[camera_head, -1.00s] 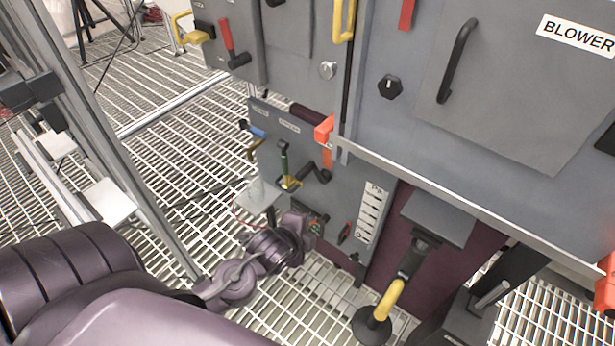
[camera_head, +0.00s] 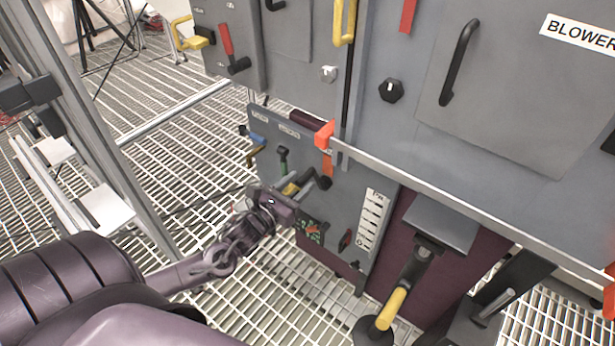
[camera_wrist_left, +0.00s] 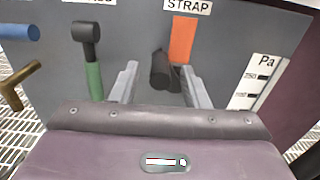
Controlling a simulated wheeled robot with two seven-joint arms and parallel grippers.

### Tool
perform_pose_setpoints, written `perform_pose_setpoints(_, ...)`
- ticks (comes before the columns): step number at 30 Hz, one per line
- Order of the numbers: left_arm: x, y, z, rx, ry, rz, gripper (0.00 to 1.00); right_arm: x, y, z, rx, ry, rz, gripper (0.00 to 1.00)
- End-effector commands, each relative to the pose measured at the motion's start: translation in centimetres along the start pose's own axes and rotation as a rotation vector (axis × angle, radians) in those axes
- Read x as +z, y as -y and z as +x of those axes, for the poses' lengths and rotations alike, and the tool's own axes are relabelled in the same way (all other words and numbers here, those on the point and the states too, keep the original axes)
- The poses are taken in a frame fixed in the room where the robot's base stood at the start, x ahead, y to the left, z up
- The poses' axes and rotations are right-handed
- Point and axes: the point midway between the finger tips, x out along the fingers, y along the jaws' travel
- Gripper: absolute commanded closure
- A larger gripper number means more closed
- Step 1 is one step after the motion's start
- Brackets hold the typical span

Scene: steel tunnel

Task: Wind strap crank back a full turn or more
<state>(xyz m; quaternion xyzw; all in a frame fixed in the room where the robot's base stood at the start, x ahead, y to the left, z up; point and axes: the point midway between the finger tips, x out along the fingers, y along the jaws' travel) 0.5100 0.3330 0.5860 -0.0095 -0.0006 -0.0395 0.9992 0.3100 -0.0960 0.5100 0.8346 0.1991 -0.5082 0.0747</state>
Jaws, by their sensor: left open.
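The strap crank (camera_head: 323,182) is a dark handle on the grey lower panel, below an orange strip. In the left wrist view the crank (camera_wrist_left: 158,72) stands under the STRAP label (camera_wrist_left: 188,5), just left of the orange strip (camera_wrist_left: 182,40). My left gripper (camera_head: 297,186) is open in front of the panel, close to the crank. In the left wrist view the dark handle shows between the two grey fingers of the gripper (camera_wrist_left: 160,68). I cannot tell whether they touch it. The fingers hide part of the crank in the head view. My right gripper is out of view.
A green-and-black lever (camera_wrist_left: 91,60), a blue handle (camera_wrist_left: 20,32) and a brass handle (camera_wrist_left: 20,85) are left of the crank. A Pa gauge strip (camera_head: 373,220) is to the right. A rail (camera_head: 450,203) runs above. A yellow-gripped lever (camera_head: 391,308) stands lower right.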

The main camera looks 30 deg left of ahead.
Motion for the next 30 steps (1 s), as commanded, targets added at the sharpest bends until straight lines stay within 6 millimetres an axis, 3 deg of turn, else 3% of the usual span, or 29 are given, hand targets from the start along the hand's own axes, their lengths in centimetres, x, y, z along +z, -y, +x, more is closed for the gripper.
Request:
perform_pose_setpoints(3, -0.1, 0.0, 2.0, 0.002, 0.003, -0.002, 0.59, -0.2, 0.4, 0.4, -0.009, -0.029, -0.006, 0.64)
perform_pose_setpoints(8, -0.1, 0.0, 3.6, 0.002, 0.001, -0.002, 0.59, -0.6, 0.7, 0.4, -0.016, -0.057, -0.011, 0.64)
perform_pose_setpoints(19, 0.0, 0.1, 4.1, 0.000, -0.002, -0.003, 0.60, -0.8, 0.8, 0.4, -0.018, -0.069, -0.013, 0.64)
perform_pose_setpoints(28, 0.0, 0.0, 4.1, 0.000, -0.002, -0.003, 0.99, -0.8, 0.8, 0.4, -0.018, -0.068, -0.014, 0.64)
perform_pose_setpoints(30, 0.0, 0.0, 4.1, 0.000, -0.002, -0.003, 1.00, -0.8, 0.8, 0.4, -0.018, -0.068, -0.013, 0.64)
